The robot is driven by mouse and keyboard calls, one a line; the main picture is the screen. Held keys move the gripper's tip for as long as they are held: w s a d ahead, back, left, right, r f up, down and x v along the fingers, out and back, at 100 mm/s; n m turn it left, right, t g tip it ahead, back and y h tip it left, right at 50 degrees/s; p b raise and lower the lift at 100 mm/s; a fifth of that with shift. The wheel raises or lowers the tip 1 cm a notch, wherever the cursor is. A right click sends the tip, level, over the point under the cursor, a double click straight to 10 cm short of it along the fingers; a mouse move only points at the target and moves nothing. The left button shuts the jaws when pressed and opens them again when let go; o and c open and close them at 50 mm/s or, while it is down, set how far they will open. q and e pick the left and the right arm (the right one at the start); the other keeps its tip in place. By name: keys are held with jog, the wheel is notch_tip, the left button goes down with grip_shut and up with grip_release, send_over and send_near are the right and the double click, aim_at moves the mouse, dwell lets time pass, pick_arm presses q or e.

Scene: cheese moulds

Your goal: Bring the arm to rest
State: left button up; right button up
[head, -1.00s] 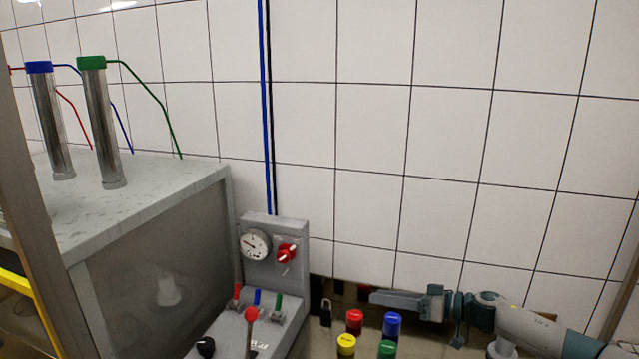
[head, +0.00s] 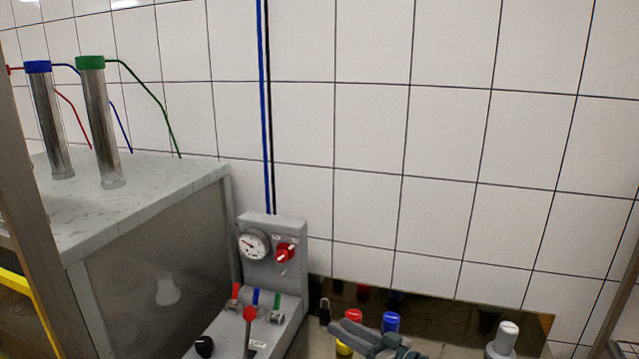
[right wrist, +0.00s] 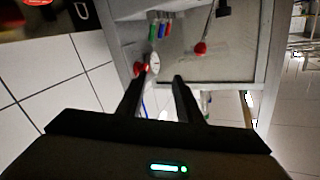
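My right gripper (head: 347,332) shows at the bottom of the head view, in front of the coloured-capped bottles, partly covering them. In the right wrist view its two dark fingers (right wrist: 158,82) stand apart with nothing between them, so it is open and empty. Most of my right arm is below the head view's lower edge. My left gripper is not in view.
A grey control panel with a gauge (head: 255,244) and red knob (head: 285,252) stands left of the gripper. Red-capped (head: 353,315) and blue-capped (head: 390,322) bottles stand close by. A white-topped object (head: 505,338) is at right. Metal cylinders (head: 103,135) stand on a cabinet.

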jog(key=s+d+f+m+h, duration=0.3)
jog(key=s+f+h, duration=0.25)
jog(key=s, duration=0.45)
jog(key=s+d+f+m+h, duration=0.25)
jog(key=s+f+h, duration=0.35)
jog(key=s, duration=0.4)
jog(key=s+d+f+n+g, duration=0.1)
jog(key=s+d+f+g, duration=0.2)
jog(key=s, duration=0.6)
jog(key=s+d+f+g+h, duration=0.15)
jog(key=s+d, duration=0.25)
jog(key=s, duration=0.5)
jog(key=s+d+f+n+g, duration=0.15)
jog(key=s+d+g, duration=0.25)
jog(key=s, duration=0.6)
notch_tip(320, 180, down, 36)
jog(key=s+g+b, duration=0.1)
jog(key=b, duration=0.6)
jog(key=s+d+f+b, duration=0.1)
jog(key=s+f+b, duration=0.1)
jog(key=s+f, duration=0.7)
jog(key=s+d+f+g+b, duration=0.1)
jog(key=s+f+b, duration=0.2)
jog(key=s+f, duration=0.6)
notch_tip(320, 180, down, 4)
jog(key=shift+d+f+b, duration=0.25)
jog(key=shift+d+b, duration=0.05)
jog(key=shift+d, duration=0.1)
